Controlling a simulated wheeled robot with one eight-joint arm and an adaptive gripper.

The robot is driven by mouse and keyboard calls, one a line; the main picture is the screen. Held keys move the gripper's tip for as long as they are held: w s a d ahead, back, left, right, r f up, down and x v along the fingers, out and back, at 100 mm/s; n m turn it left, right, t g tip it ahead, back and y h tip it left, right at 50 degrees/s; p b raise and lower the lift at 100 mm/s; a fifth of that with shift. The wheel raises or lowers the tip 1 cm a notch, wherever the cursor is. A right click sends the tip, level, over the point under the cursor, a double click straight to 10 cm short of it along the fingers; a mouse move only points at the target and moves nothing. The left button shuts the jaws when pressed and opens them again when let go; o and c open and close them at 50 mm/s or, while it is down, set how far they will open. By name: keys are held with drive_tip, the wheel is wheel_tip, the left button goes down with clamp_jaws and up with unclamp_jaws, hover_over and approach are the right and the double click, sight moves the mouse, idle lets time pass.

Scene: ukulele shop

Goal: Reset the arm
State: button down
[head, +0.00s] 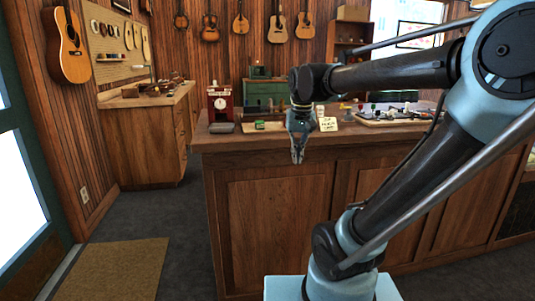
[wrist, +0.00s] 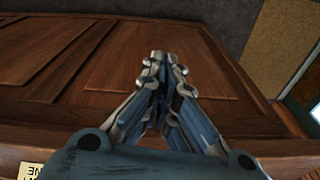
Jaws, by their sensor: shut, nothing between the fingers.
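My gripper (head: 298,157) hangs from my arm in the head view, fingers pointing down in front of the wooden counter (head: 270,225). It is shut and empty. In the wrist view my gripper (wrist: 163,62) shows with its fingertips together and nothing between them. The counter's panelled front (wrist: 90,65) lies beyond the fingers there. My arm is bent, with its elbow high at the right of the head view.
The counter top holds a red scale (head: 221,103), a green box (head: 266,92), a small written card (head: 327,124) and a tray (head: 395,121) of small items. Guitars hang on the back wall. Open floor and a brown mat (head: 115,270) lie left of the counter.

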drive_tip(key=s+d+f, duration=0.4)
drive_tip(key=s+f, duration=0.2)
drive_tip(key=f, duration=0.2)
drive_tip(key=s+d+f, duration=0.5)
drive_tip(key=s+f, duration=0.1)
drive_tip(key=f, duration=0.3)
drive_tip(key=shift+s+t, duration=0.35)
drive_tip(key=shift+t, duration=0.05)
drive_tip(key=shift+d+f, duration=0.1)
drive_tip(key=shift+w+f, duration=0.2)
drive_tip(key=shift+w, duration=0.3)
